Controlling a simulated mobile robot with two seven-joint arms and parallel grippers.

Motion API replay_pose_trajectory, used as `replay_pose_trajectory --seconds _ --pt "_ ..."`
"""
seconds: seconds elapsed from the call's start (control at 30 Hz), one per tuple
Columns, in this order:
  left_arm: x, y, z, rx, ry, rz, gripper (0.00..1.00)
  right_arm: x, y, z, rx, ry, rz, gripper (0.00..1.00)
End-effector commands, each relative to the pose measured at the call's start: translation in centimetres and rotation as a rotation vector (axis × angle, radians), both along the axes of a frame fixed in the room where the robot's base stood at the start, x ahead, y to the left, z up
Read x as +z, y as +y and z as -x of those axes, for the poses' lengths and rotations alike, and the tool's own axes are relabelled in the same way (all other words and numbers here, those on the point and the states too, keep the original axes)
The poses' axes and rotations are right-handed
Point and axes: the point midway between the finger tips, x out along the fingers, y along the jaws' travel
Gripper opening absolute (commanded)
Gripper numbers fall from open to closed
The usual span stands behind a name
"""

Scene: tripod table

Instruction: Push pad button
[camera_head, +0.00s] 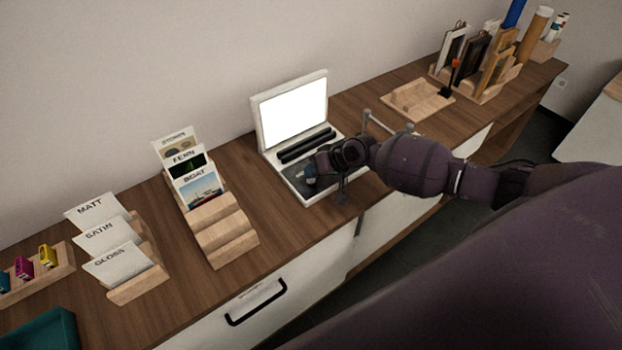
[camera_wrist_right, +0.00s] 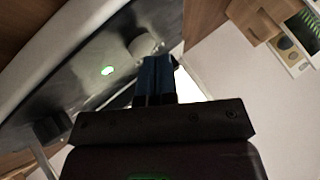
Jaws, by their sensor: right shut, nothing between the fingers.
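A white device with a lit, blank white screen (camera_head: 293,108) stands open on the wooden counter, like a laptop. Its base has dark slots and a dark pad (camera_head: 297,172) in front of them. My right gripper (camera_head: 311,177) is over the pad, pointing down at it, and hides part of it. In the right wrist view its blue fingers (camera_wrist_right: 154,78) are together and empty. I cannot tell whether fingertips and button touch. My left gripper is not in view.
Left of the device are a stepped wooden card rack (camera_head: 222,229), a rack of finish cards (camera_head: 139,281) and a teal tray (camera_head: 45,332). To the right lie a wooden tray (camera_head: 417,100) and holders with frames and tubes. Bare counter lies between the racks and the device.

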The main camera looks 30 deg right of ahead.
Motion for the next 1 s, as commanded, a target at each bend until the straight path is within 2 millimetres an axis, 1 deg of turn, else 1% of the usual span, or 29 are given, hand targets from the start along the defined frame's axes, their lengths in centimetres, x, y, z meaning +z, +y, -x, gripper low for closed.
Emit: replay_pose_trajectory --seconds 0.3,0.47,0.8,1.0 --pt "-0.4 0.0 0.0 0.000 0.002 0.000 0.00 -0.4 0.0 0.0 0.001 0.001 0.000 0.00" --pt "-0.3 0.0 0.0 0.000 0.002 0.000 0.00 -0.3 0.0 0.0 0.001 0.001 0.000 0.00" --pt "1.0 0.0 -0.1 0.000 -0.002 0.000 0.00 1.1 0.0 0.0 -0.001 0.000 -0.001 0.00" --pt "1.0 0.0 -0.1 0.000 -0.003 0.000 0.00 1.2 0.0 0.0 0.000 0.001 0.000 0.00"
